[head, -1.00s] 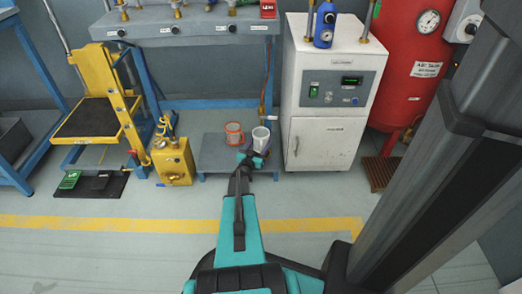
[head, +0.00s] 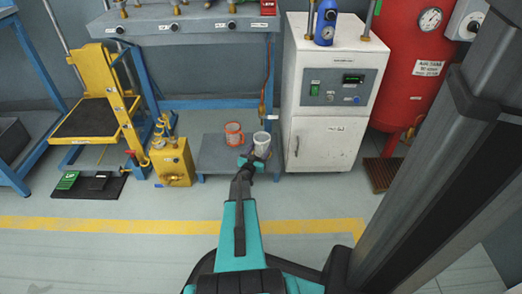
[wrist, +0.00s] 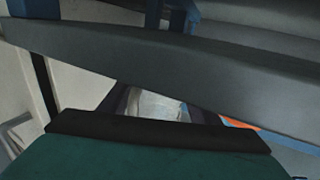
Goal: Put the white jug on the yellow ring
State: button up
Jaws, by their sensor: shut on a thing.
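The white jug (head: 262,142) is upright at the right side of the low grey stand in the head view. My gripper (head: 256,157) is shut on it from the near side. I cannot tell whether the jug touches the stand. In the wrist view a pale part of the jug (wrist: 158,106) shows between the dark fingers, mostly hidden by my own wrist. I cannot make out a yellow ring in either view.
An orange jug (head: 233,134) stands just left of the white one on the low grey stand (head: 212,158). A yellow canister (head: 172,162) is left of it, a white cabinet (head: 322,145) right. The bench (head: 190,30) overhangs behind. The near floor is clear.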

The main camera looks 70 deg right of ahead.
jog(key=shift+f, duration=0.15)
jog(key=o, duration=1.1)
jog(key=shift+a+r, duration=0.2)
jog(key=shift+r, duration=0.05)
jog(key=a+p, duration=0.3)
jog(key=a, duration=0.8)
jog(key=shift+a+p, duration=0.3)
jog(key=shift+p, duration=0.1)
jog(key=shift+w, duration=0.15)
